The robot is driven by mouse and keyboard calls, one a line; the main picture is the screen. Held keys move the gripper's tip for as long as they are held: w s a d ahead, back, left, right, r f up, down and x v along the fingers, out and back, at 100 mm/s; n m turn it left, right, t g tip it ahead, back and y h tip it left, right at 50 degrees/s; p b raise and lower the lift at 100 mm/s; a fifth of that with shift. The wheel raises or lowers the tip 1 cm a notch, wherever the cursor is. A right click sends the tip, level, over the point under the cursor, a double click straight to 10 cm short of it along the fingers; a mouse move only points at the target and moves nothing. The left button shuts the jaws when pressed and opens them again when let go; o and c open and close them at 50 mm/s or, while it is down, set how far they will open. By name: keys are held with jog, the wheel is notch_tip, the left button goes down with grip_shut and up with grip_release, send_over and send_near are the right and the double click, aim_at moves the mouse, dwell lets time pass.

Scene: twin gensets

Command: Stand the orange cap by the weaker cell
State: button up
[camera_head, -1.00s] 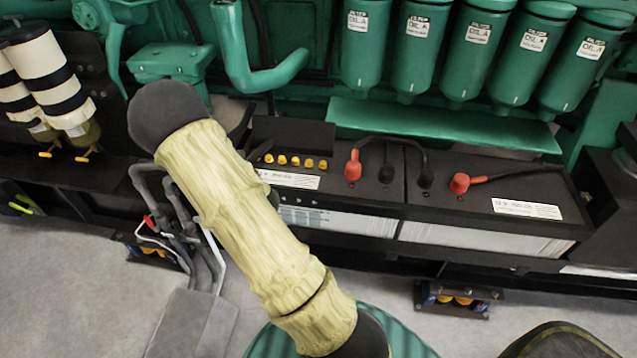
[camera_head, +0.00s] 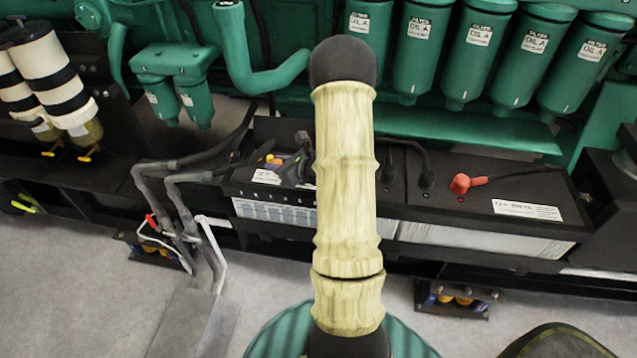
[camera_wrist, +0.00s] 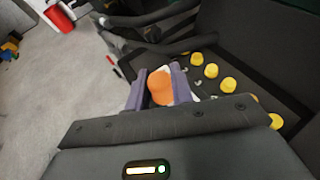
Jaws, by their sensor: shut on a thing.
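In the wrist view, my gripper (camera_wrist: 158,80) is shut on an orange cap (camera_wrist: 161,89), which sits between its two purple-grey fingers. A row of yellow caps (camera_wrist: 211,71) lies on the dark battery top just right of the gripper, partly hidden by the gripper body. Some yellow caps (camera_head: 272,159) show left of the gripper. Whether the orange cap touches the battery, and which cell is weaker, I cannot tell.
My arm covers the middle of the head view. Grey cables (camera_head: 190,170) bend close to the battery's left end. A red terminal boot (camera_head: 460,184) stands on the right battery. Green oil filters (camera_head: 470,60) hang behind. The grey floor (camera_head: 70,280) is clear at front left.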

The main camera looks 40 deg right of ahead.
jog(key=s+d+r+n+y, duration=0.1)
jog(key=s+d+r, duration=0.3)
jog(key=d, duration=0.5)
jog(key=s, duration=0.2)
jog(key=shift+s, duration=0.3)
jog(key=shift+f, duration=3.1)
jog(key=shift+f+b, duration=0.35)
jog(key=shift+f, duration=1.55)
